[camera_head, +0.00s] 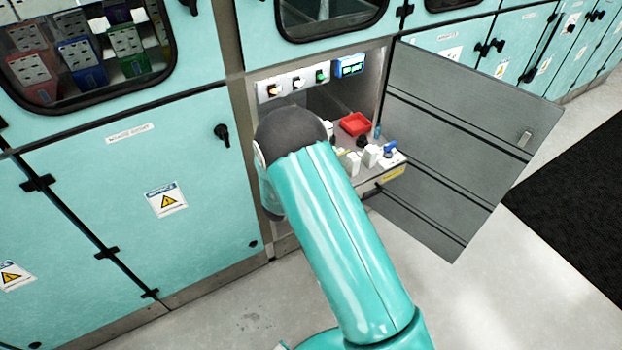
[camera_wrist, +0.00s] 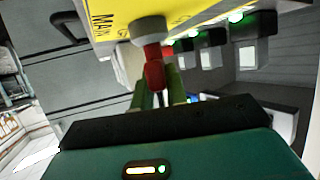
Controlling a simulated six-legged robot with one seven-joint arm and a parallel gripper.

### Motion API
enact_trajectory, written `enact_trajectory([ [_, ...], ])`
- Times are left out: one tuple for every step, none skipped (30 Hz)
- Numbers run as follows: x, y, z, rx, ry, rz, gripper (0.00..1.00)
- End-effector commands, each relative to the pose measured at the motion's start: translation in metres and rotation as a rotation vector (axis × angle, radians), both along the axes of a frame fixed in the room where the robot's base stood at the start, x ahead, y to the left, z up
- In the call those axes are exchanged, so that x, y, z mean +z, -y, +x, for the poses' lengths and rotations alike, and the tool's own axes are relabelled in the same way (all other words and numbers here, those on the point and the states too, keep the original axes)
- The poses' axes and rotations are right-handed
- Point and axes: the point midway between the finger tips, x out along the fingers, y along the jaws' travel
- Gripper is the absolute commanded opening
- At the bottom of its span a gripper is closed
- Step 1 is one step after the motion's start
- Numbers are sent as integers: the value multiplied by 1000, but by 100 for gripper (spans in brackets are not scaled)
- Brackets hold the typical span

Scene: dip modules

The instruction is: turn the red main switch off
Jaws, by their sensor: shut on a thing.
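The red main switch (camera_wrist: 154,68) shows in the wrist view as a red handle on a grey round base. It sits on a yellow plate (camera_wrist: 123,18) with the word MAIN, seen turned sideways. My gripper (camera_wrist: 159,86) has its two greenish fingers on either side of the red handle and is shut on it. The inner contact faces are small and dark in the view. In the head view my arm hides the gripper, and I cannot see the red switch there.
An open grey cabinet door (camera_head: 460,130) stands right of the open bay. Inside are a red tray (camera_head: 355,124), a row of control modules (camera_head: 297,83) and small white parts (camera_head: 370,156). Closed teal cabinets (camera_head: 120,200) stand at left. The floor (camera_head: 500,280) in front is clear.

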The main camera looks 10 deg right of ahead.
Motion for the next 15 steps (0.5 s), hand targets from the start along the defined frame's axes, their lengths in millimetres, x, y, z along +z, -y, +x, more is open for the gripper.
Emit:
enact_trajectory([
  [-1, -2, 1, -44, 1, 2, 0],
  [-1, -2, 1, -72, 1, 2, 0],
  [-1, -2, 1, -110, 1, 2, 0],
  [-1, -1, 1, -139, 0, 2, 0],
  [-1, -1, 1, -166, 0, 2, 0],
  [-1, -1, 1, -203, 1, 2, 0],
  [-1, -1, 1, -230, 1, 2, 0],
  [-1, -1, 1, -256, 0, 3, 0],
  [-1, -1, 1, -290, 1, 2, 0],
  [-1, 0, 1, -314, -1, 2, 0],
  [-1, 0, 1, -338, 0, 2, 0],
  [-1, 0, 0, -368, 0, 2, 0],
  [-1, 0, 0, -388, -1, 2, 0],
  [-2, 0, 0, -407, -1, 2, 0],
  [-1, 0, 0, -433, 0, 2, 0],
])
